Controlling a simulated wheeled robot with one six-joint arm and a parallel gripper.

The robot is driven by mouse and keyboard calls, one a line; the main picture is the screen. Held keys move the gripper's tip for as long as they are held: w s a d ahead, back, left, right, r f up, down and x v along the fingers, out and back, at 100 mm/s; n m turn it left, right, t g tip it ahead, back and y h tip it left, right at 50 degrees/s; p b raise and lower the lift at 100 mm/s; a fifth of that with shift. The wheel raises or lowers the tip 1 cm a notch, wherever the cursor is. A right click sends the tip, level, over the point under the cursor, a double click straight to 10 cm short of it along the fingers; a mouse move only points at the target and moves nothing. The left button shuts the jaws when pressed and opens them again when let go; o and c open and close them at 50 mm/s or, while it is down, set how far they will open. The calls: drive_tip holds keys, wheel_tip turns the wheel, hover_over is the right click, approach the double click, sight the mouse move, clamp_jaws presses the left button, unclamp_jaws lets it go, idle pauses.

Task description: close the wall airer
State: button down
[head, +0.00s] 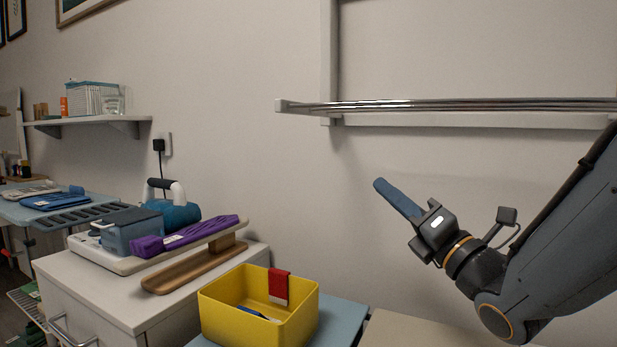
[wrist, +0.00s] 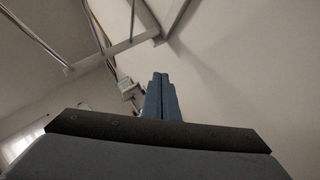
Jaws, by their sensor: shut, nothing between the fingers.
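The wall airer (head: 450,105) is on the wall at the upper right of the head view. It has a pale frame on the wall and a rack of metal rods that juts out, seen nearly edge-on, so it stands folded out. In the wrist view its rods and pale bars (wrist: 110,48) cross the upper left. My gripper (head: 379,184) is below the rack in the head view, apart from it, pointing up and left. Its blue fingers are together and empty, and they also show in the wrist view (wrist: 161,78).
A yellow bin (head: 245,323) with a red cloth stands below. A white cabinet (head: 100,300) at the left bears a small ironing board with a purple item (head: 190,236), a wooden base and a blue iron. A wall shelf (head: 85,122) holds a basket. The wall around my gripper is bare.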

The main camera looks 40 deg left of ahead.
drive_tip(key=s+a+n+g+y+b, duration=0.3)
drive_tip(key=s+n+g+y+b, duration=0.25)
drive_tip(key=s+n+g, duration=0.7)
drive_tip(key=s+a+r+n+g, duration=0.1)
drive_tip(key=a+r+n, duration=0.2)
drive_tip(key=a+r, duration=0.3)
drive_tip(key=shift+a+r, duration=0.4)
drive_tip(key=shift+r, duration=2)
